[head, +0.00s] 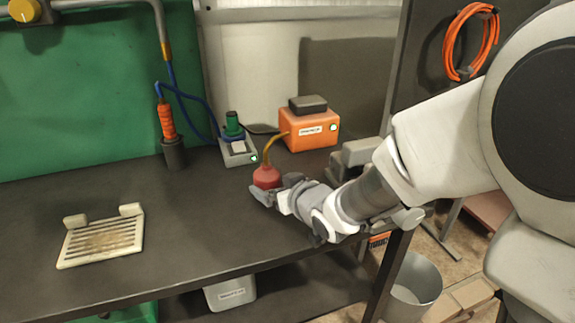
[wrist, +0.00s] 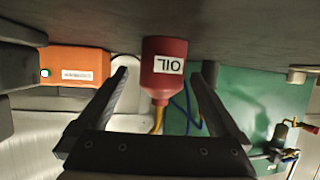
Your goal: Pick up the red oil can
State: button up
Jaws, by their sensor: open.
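The red oil can (head: 267,177) stands upright on the dark workbench (head: 200,215), its thin yellow spout rising from its top. In the wrist view, which is upside down, the oil can (wrist: 164,65) shows its white OIL label. My gripper (head: 277,192) is low over the bench, right at the can, and covers part of it in the head view. In the wrist view my gripper (wrist: 162,82) is open, with one finger on each side of the can and a gap to each. I cannot tell how deep the can sits between the fingertips.
Behind the can are an orange box (head: 308,130) with a dark block on top and a grey unit (head: 238,150) with a green knob. An orange-handled tool (head: 167,125) stands in a holder at the back. A slotted tray (head: 103,236) lies at left. The bench between is clear.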

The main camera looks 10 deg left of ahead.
aim_at(267, 181)
jog(key=x, duration=0.4)
jog(key=shift+a+b, duration=0.15)
jog(key=shift+b, duration=0.15)
jog(key=shift+s, duration=0.1)
grip_shut()
